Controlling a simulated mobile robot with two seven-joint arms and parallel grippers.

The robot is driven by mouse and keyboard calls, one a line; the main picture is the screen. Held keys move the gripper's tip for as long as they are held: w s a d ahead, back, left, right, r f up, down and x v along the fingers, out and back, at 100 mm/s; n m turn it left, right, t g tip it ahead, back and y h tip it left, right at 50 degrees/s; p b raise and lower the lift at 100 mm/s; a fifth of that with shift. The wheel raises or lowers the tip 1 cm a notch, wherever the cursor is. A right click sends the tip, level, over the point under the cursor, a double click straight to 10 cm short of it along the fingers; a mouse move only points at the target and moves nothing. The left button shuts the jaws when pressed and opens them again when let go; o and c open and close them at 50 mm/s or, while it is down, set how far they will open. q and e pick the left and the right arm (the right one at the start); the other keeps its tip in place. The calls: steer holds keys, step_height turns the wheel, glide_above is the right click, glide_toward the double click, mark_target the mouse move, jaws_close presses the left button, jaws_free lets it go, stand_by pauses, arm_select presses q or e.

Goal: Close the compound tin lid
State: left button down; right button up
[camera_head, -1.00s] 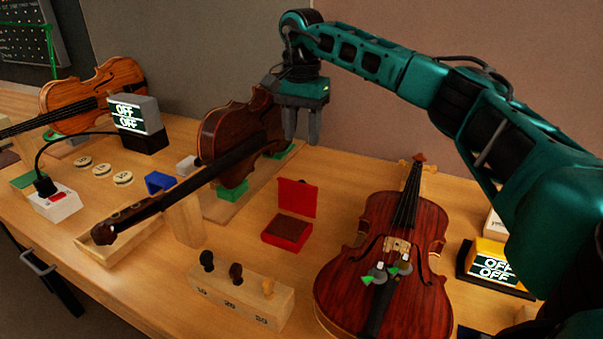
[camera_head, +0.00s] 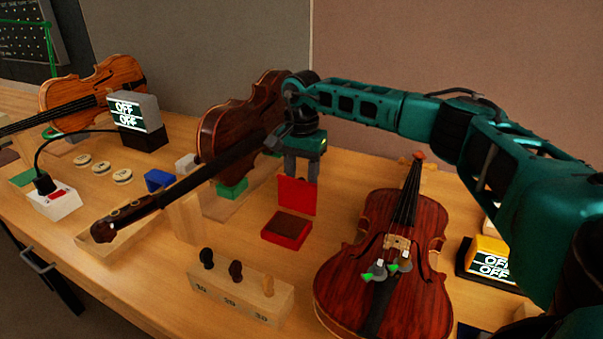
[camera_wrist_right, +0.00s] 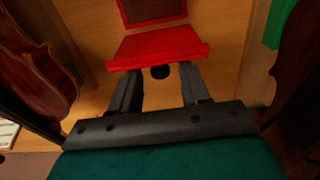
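The compound tin (camera_head: 287,232) is a small red box with a dark brown block in it, on the bench between the two nearer violins. Its red lid (camera_head: 297,196) stands up open at the tin's back edge. My right gripper (camera_head: 301,171) points down at the lid's top edge, with its fingers apart and nothing between them. In the right wrist view the lid (camera_wrist_right: 158,47) lies across the fingertips and hides their ends. I cannot tell whether they touch it. The tin's dark filling (camera_wrist_right: 152,10) shows beyond the lid. My left gripper is not in view.
A red-brown violin (camera_head: 385,265) lies right of the tin. Another violin (camera_head: 235,130) rests in a cradle behind, its neck reaching forward left. A wooden peg block (camera_head: 240,297) stands in front. Bare bench lies between tin and block.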

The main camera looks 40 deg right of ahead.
mark_target(296, 194)
jaws_close()
stand_by(0.4)
steer(key=shift+s+a+r+t+h+p, duration=0.25)
steer(key=shift+a+t+h+p, duration=0.05)
steer(key=shift+a+h+p, duration=0.3)
steer(key=shift+s+a+r+t+h, duration=0.1)
steer(key=shift+s+a+t+h, duration=0.15)
steer(key=shift+a+t+h, duration=0.25)
steer(key=shift+s+a+f+t+h+b, duration=0.15)
steer(key=shift+s+a+t+h, duration=0.1)
steer(key=shift+a+h, duration=0.3)
steer(key=shift+s+a+t+h+b, duration=0.1)
steer(key=shift+s+a+t+h, duration=0.25)
steer(key=shift+h, duration=0.45)
steer(key=shift+s+a+f+t+h+b, duration=0.1)
steer(key=shift+s+a+t+h+b, duration=0.1)
steer(key=shift+a+h, duration=0.4)
steer(key=shift+d, duration=0.1)
steer(key=shift+o, duration=0.2)
jaws_free()
